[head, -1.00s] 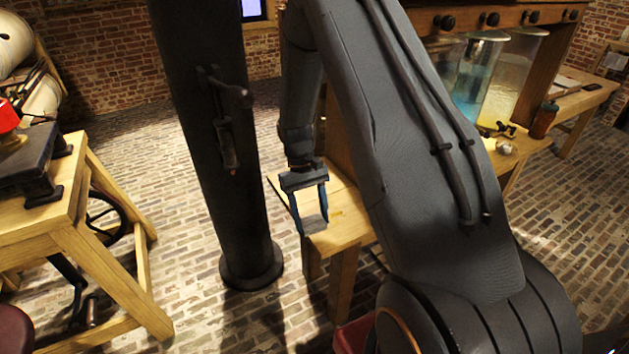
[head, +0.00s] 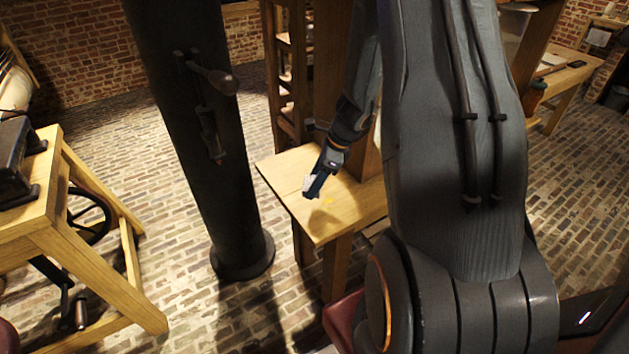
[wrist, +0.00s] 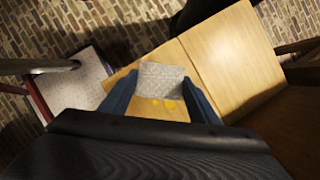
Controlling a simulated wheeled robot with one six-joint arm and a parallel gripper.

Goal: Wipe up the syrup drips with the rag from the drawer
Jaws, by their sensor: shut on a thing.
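My gripper (head: 314,187) is shut on a pale grey-white rag (wrist: 161,78), above the left part of the wooden table top (head: 285,178). In the wrist view the rag spans the gap between my two blue fingers. The yellow syrup drips (wrist: 168,104) lie on the table just below the rag in the wrist view; they also show as a small yellow patch in the head view (head: 328,200). I cannot tell whether the rag touches the table. The drawer is not clearly visible.
A dark round column (head: 195,130) stands left of the table. A wooden stand with a black wheel (head: 90,215) is at the left. A dark red seat (head: 342,318) is below the table's front. A second table (head: 570,85) is at the back right. Brick floor lies between.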

